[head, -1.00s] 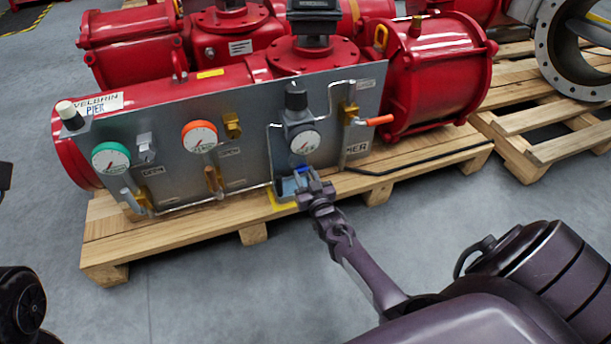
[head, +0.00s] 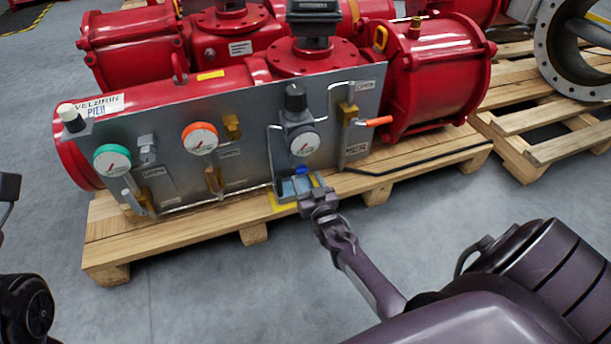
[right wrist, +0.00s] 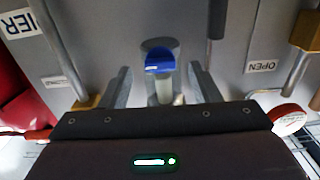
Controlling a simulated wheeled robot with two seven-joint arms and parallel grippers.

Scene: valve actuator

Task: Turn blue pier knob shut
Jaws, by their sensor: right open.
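The blue knob (head: 302,170) sits at the bottom of the grey filter-regulator with a round gauge, low on the metal panel of the red actuator labelled PIER. My right gripper (head: 305,188) is just below and in front of it, open. In the right wrist view the blue knob (right wrist: 160,60) lies between the lines of my two spread fingers (right wrist: 159,76), at about the level of their tips. Neither finger appears to touch it. A pale clear part extends from the knob toward my palm. Only dark parts of my left arm show at the left edge.
An orange-handled valve (head: 378,121) juts out to the right of the regulator. An orange-rimmed gauge (head: 200,138) and a green-rimmed gauge (head: 112,161) are on the left. The wooden pallet (head: 190,240) lies below the panel. Open floor is in front.

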